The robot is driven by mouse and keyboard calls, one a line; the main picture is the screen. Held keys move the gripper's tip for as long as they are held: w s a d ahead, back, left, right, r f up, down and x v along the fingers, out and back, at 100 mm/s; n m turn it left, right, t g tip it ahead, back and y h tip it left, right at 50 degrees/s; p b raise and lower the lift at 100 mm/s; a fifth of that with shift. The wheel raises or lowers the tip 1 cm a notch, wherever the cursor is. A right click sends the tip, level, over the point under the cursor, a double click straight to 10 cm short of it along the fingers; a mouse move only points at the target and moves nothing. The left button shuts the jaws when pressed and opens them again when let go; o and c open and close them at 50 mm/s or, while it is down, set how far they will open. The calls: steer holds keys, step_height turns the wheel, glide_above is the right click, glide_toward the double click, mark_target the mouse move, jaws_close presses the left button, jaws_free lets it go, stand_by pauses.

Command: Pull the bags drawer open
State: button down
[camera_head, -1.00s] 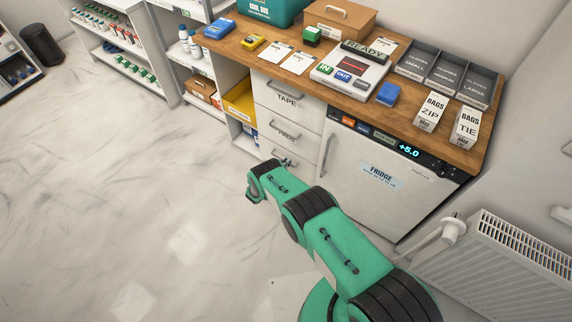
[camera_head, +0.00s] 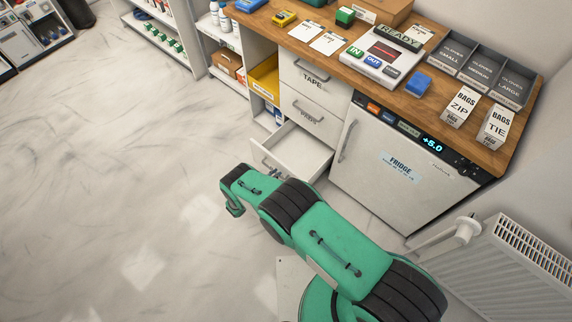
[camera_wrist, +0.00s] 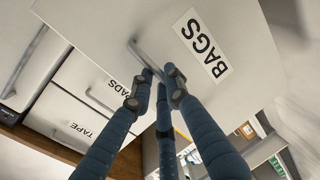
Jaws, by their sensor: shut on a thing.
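The bags drawer (camera_head: 301,150) is the lowest white drawer under the counter and stands pulled out, its inside showing in the head view. In the wrist view its front (camera_wrist: 170,22) carries the BAGS label (camera_wrist: 205,44). My gripper (camera_wrist: 158,78) has blue-grey fingers closed around the metal bar handle (camera_wrist: 143,56) of this drawer. In the head view my green arm (camera_head: 300,220) reaches to the drawer front and hides part of it. The tape drawer (camera_head: 312,82) and the pads drawer (camera_head: 308,119) above are shut.
The fridge (camera_head: 395,165) stands right of the drawers, its door shut. A radiator (camera_head: 530,265) is at the lower right. Open shelves with a yellow bin (camera_head: 264,80) are to the left. The floor (camera_head: 110,170) left of my arm is clear.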

steer(key=f+v, duration=0.2)
steer(key=v, duration=0.9)
steer(key=shift+s+a+f, duration=0.2)
steer(key=shift+s+a, duration=0.05)
steer(key=shift+a, duration=0.05)
steer(key=c, duration=1.7)
jaws_free()
steer(key=shift+o, duration=0.2)
steer(key=shift+s+a, duration=0.1)
steer(key=v, duration=1.1)
steer(key=shift+s+a, duration=0.25)
